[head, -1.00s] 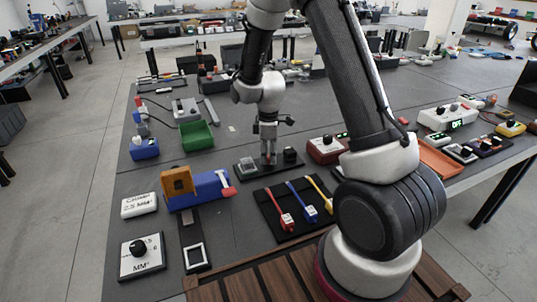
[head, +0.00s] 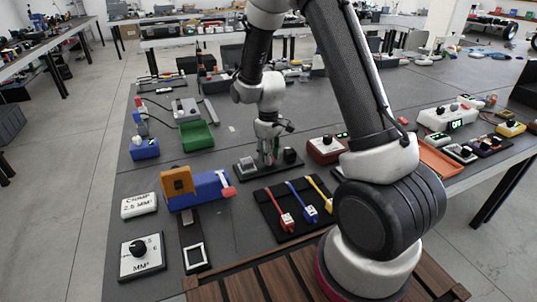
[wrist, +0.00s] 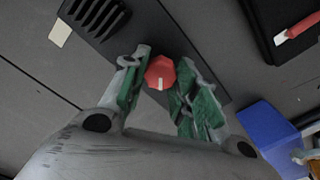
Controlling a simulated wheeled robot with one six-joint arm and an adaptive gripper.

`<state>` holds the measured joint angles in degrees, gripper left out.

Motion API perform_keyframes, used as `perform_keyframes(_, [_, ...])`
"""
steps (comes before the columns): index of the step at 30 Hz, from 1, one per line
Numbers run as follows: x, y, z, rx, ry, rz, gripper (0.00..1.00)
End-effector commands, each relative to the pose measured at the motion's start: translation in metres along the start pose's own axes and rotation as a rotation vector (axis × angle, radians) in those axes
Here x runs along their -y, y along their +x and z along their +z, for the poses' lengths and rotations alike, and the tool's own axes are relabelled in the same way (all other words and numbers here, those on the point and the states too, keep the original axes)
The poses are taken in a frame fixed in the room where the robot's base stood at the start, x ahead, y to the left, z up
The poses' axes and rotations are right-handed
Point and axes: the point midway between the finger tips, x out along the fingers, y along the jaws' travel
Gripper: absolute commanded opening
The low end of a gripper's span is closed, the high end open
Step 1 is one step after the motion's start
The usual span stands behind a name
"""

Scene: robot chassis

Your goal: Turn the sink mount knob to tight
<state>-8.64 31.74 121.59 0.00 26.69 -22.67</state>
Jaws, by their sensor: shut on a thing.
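The sink mount is a dark base plate (head: 243,174) lying on the bench in the head view. A black finned block (wrist: 97,16) sits at one end of its plate (wrist: 152,22) in the wrist view. The red knob (wrist: 160,70) has a white mark on its edge facing my gripper's palm. My gripper (wrist: 162,82) points at the mount, with its green-padded fingers on either side of the knob, shut on it. In the head view my gripper (head: 267,158) is low over the plate and hides the knob.
A black mat with red, blue and yellow tools (head: 286,220) lies in front of the mount. A blue block (head: 206,190) with an orange part is to the left. A green bin (head: 197,135) stands behind left, and a red box (head: 324,150) is to the right.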

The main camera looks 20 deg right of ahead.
Motion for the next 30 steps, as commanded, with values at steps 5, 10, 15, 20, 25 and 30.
perform_keyframes(5, [-0.0007, -0.0004, -0.0004, -0.001, 0.167, 0.001, 0.05])
perform_keyframes(10, [-0.0011, -0.0005, -0.0004, -0.001, 0.328, 0.001, 0.05])
perform_keyframes(15, [-0.0014, -0.0005, -0.0003, -0.002, 0.481, 0.0, 0.05])
perform_keyframes(20, [-0.0017, -0.0005, -0.0002, -0.002, 0.607, 0.0, 0.05])
perform_keyframes(25, [-0.0019, -0.0006, -0.0001, -0.002, 0.709, 0.0, 0.05])
perform_keyframes(30, [-0.002, -0.0006, -0.0001, -0.002, 0.777, 0.0, 0.05])
